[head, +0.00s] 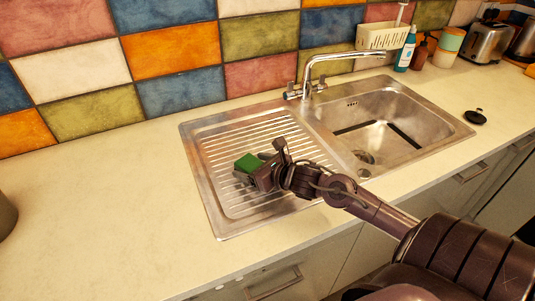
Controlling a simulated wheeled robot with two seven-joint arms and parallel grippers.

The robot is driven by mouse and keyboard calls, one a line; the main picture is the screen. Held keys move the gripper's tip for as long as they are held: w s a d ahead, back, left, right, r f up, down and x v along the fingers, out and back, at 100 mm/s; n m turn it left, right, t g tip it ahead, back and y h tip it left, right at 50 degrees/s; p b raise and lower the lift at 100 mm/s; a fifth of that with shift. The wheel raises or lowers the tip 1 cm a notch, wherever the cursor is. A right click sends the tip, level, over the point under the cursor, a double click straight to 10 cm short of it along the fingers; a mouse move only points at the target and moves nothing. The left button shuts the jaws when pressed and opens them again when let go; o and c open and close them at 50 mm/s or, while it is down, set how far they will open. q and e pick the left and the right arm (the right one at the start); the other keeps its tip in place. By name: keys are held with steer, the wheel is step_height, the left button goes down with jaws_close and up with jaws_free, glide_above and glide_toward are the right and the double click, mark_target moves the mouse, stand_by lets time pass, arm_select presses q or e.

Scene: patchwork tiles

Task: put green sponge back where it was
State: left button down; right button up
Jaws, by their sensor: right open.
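The green sponge (248,162) is a small block over the ridged drainboard (220,130) left of the sink bowl. My right gripper (256,172) is at the sponge, with its arm coming in from the lower right. The gripper is open, and its fingers hide the sponge's lower right part. I cannot tell whether the sponge rests on the drainboard or whether a finger touches it. My left gripper is not in view.
A chrome faucet (312,72) rises behind the sink bowl (375,110). A cream caddy (385,37), a blue bottle (406,50) and a toaster (487,42) stand along the back wall. A black plug (476,117) lies right of the sink. The left counter (100,210) is mostly clear.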

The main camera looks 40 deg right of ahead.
steer(key=b+v, duration=0.1)
steer(key=v, duration=1)
steer(key=shift+s+r, duration=0.1)
steer(key=shift+s, duration=0.3)
steer(key=shift+d, duration=0.1)
